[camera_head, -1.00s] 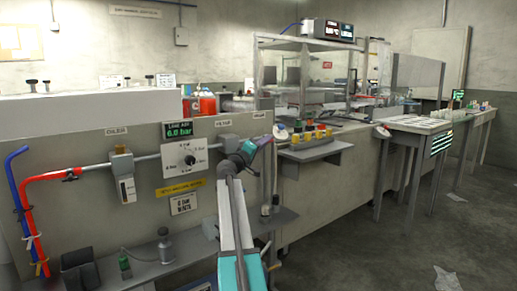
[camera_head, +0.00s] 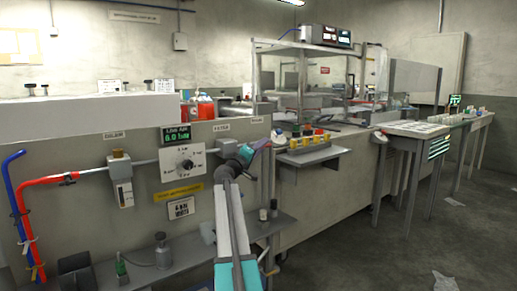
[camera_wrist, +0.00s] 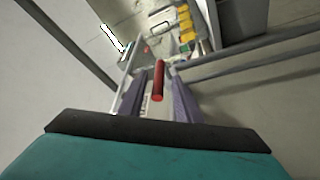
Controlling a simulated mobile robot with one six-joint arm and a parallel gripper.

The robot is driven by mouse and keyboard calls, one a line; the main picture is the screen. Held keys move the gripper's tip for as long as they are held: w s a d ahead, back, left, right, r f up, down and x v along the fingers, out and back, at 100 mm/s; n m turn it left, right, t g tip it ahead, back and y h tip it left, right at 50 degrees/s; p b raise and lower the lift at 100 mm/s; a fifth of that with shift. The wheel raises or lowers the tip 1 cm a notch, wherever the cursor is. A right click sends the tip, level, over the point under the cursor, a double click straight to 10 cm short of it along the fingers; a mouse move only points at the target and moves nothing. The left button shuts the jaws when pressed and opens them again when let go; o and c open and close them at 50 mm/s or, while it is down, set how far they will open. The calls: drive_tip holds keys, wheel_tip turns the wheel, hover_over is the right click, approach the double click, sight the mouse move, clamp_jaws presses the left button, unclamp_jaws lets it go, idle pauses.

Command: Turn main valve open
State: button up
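My gripper (camera_head: 251,150) is at the front panel of the left bench, just below a small label on its upper edge. In the wrist view, my gripper (camera_wrist: 158,95) is open, with one purple-grey finger on each side of a red rod-like handle (camera_wrist: 158,80). The rod lies between the fingers, with a gap showing on both sides. I cannot tell for certain that this rod is the main valve's handle. In the head view, my gripper and arm hide whatever is behind them on the panel.
Left of my gripper are a round dial (camera_head: 186,163), a green display (camera_head: 175,135) and a pipe with a filter unit (camera_head: 120,180). A low shelf (camera_head: 195,255) with bottles juts out below. A button box (camera_head: 312,143) stands to the right. Floor at the right is mostly open.

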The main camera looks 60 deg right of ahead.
drive_tip(key=shift+v, duration=1.15)
drive_tip(key=p+v, duration=0.2)
drive_tip(key=v, duration=0.9)
drive_tip(key=shift+a, duration=0.25)
